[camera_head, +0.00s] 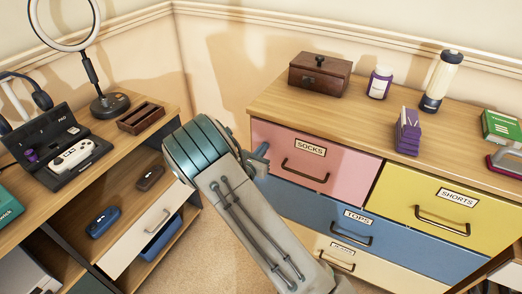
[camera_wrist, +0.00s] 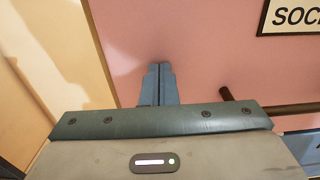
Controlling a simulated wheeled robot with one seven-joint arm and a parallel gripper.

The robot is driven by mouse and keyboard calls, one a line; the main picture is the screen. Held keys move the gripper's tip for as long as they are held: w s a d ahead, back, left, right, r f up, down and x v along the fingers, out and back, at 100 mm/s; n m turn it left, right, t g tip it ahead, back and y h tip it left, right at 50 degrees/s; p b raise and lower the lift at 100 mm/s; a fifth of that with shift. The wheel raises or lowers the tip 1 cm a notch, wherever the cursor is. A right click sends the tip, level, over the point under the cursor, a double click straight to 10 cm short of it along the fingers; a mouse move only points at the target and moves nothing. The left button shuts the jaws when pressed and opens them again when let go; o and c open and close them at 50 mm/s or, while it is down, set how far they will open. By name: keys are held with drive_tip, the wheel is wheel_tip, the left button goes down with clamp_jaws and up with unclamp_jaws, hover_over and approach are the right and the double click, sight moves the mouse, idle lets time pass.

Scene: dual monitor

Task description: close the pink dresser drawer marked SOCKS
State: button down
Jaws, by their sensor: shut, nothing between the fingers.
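The pink drawer front (camera_head: 345,172) marked SOCKS is at the top left of the dresser, with a dark bar handle (camera_head: 305,170). It looks flush or nearly flush with the yellow drawer beside it; I see no clear gap. In the wrist view the pink front (camera_wrist: 205,50) fills most of the picture, with part of its label (camera_wrist: 290,16) at the top right. My gripper (camera_wrist: 158,70) is shut and empty, its fingertips against or very close to the pink face, left of the handle. In the head view my gripper (camera_head: 262,150) is partly hidden by my arm.
The yellow SHORTS drawer (camera_head: 405,195) and blue TOPS drawer (camera_head: 320,215) adjoin it. A wooden box (camera_head: 320,75), a jar (camera_head: 380,83) and a bottle (camera_head: 441,80) stand on top.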

drive_tip(key=shift+w+d+r, duration=0.2)
drive_tip(key=shift+d+r, duration=0.05)
drive_tip(key=p+v, duration=0.1)
drive_tip(key=v, duration=1.4)
drive_tip(key=s+d+r+m+g+h+p, duration=0.1)
drive_tip(key=s+d+r+m+g+p, duration=0.2)
drive_tip(key=s+d+r+m+g, duration=0.45)
drive_tip(key=s+d+r+m+g+h+p, duration=0.15)
drive_tip(key=d+r+m+g+p, duration=0.3)
drive_tip(key=d+r+m, duration=0.45)
drive_tip(key=s+r+m+y+p, duration=0.7)
drive_tip(key=s+r+m+y, duration=0.4)
drive_tip(key=s+r+m, duration=0.2)
drive_tip(key=shift+s+d+r+g+y, duration=0.2)
drive_tip(key=shift+s+r+g+y, duration=0.15)
drive_tip(key=shift+s+r, duration=0.4)
drive_tip(key=shift+w+d+r+m, duration=0.15)
drive_tip(key=shift+m, duration=0.1)
